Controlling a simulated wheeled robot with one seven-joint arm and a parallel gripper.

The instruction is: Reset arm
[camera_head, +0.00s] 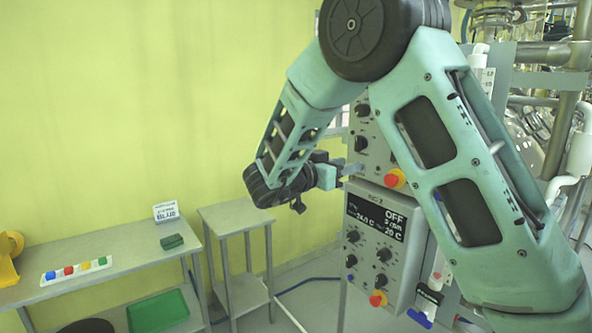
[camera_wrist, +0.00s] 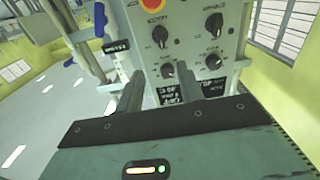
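My arm is bent in front of the control boxes, and my gripper (camera_head: 350,171) points right at the upper control box (camera_head: 362,143), near its lower left edge and the red emergency button (camera_head: 395,179). In the wrist view my gripper (camera_wrist: 160,82) shows two dark fingers spread apart with nothing between them. I cannot tell whether a fingertip touches the box.
A lower control box (camera_head: 388,240) with a display reading OFF hangs below. Glass reactor tubing and metal pipes (camera_head: 560,120) stand at right. A small side table (camera_head: 236,217) and a bench (camera_head: 110,252) with coloured blocks stand at left. Floor shows in the wrist view.

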